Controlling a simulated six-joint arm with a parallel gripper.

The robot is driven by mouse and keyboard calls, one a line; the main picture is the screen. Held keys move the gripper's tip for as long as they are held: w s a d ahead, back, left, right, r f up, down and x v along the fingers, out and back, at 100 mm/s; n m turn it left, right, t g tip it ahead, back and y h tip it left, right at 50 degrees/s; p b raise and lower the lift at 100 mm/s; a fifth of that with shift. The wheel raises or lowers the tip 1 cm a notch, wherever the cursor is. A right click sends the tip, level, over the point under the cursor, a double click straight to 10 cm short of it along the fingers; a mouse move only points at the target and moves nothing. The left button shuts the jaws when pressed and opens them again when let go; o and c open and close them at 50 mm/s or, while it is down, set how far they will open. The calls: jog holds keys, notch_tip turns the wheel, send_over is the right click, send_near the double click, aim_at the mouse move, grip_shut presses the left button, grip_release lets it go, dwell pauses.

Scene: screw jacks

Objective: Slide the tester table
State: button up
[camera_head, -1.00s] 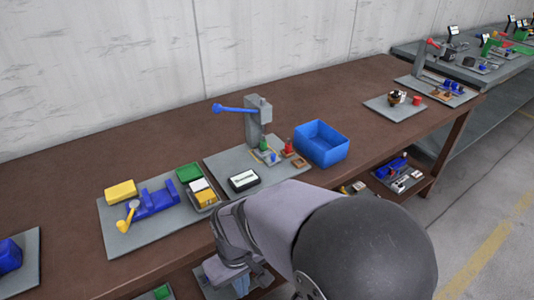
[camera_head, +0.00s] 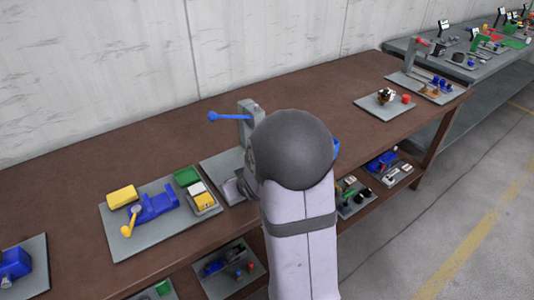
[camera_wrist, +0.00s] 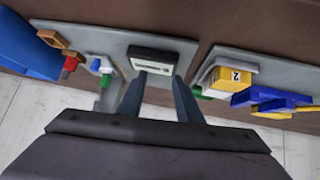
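A grey plate (camera_head: 219,177) carries an upright grey stand (camera_head: 246,118) with a blue lever (camera_head: 228,116). I cannot tell for sure which part is the tester table. In the wrist view a black box with a pale label (camera_wrist: 153,62) lies on this plate, just beyond my gripper (camera_wrist: 159,80). The two fingers are apart with nothing seen between them; contact with the box cannot be told. My arm hides most of the plate in the head view.
A blue bin (camera_wrist: 25,48) is at the left of the wrist view. The brown bench (camera_head: 330,95) is clear towards the back.

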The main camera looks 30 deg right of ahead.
jog(key=d, duration=0.1)
jog(key=w+d, duration=0.1)
jog(key=d+t, duration=0.1)
jog(key=shift+w+d+r, duration=0.2)
jog(key=shift+w+r, duration=0.1)
jog(key=d+t+b, duration=0.1)
jog(key=d, duration=0.2)
jog(key=d+f+m+h+b, duration=0.1)
jog(key=d, duration=0.2)
jog(key=d+m+t+b, duration=0.1)
jog(key=d, duration=0.2)
jog(key=shift+s+d+f+t+h+b, duration=0.15)
jog(key=shift+s+d+t+h+b, duration=0.15)
jog(key=shift+s+b, duration=0.1)
jog(key=shift+s+d, duration=0.1)
jog(key=shift+d, duration=0.3)
jog(key=shift+p+x, duration=0.75)
jog(key=shift+x, duration=2.9)
jog(key=shift+c, duration=0.5)
